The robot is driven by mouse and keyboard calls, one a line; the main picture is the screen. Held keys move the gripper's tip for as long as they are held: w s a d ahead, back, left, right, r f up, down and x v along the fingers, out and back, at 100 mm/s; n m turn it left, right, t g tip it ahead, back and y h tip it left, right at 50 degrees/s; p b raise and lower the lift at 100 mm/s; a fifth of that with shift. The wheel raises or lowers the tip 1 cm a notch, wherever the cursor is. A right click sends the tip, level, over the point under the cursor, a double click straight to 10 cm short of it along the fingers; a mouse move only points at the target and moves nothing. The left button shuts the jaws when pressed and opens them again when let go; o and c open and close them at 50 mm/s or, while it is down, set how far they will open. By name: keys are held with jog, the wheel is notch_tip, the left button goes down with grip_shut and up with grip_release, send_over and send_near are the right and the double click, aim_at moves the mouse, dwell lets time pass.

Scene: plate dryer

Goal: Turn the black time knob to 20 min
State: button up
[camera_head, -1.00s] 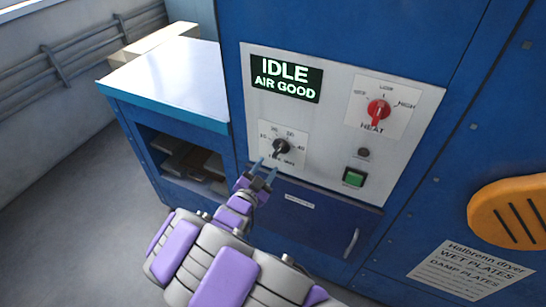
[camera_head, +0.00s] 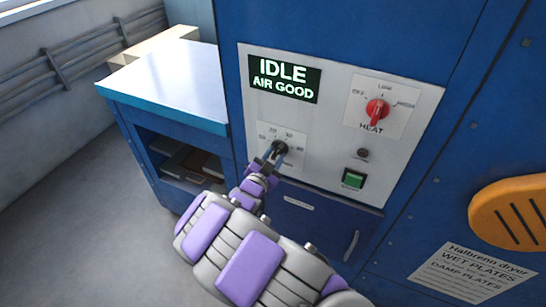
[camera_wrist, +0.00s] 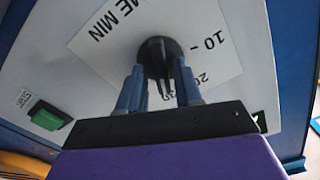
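The black time knob (camera_head: 281,147) is on a white dial plate on the control panel, with printed minute marks around it. In the wrist view the knob (camera_wrist: 158,50) is straight ahead, between the two blue fingers of my gripper (camera_wrist: 160,68). The fingers are apart, one on each side of the knob's raised grip, with gaps visible, so the gripper looks open. In the head view my gripper (camera_head: 272,157) is at the knob's lower left and covers part of the dial. Which mark the knob points to is hard to tell.
The display (camera_head: 284,79) reads IDLE, AIR GOOD. A red heat knob (camera_head: 377,109) and a green button (camera_head: 353,179) are to the right on the same panel. A drawer with a handle (camera_head: 351,246) is below. A white-topped cabinet (camera_head: 172,86) stands to the left.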

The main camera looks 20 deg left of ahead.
grip_shut()
jog(key=shift+n+p, duration=0.4)
jog(key=shift+p, duration=0.35)
jog(key=shift+r+n+p, duration=0.15)
jog(key=shift+n+p, duration=0.15)
jog(key=shift+p, duration=0.2)
jog(key=n+p, duration=0.3)
jog(key=p, duration=0.2)
jog(key=shift+a, duration=0.1)
jog(key=n+p, duration=0.2)
jog(key=p, duration=0.1)
jog(key=shift+n, duration=0.3)
jog(key=shift+a+n+p, duration=0.1)
jog(key=shift+n+p, duration=1.2)
jog(key=shift+n, duration=0.1)
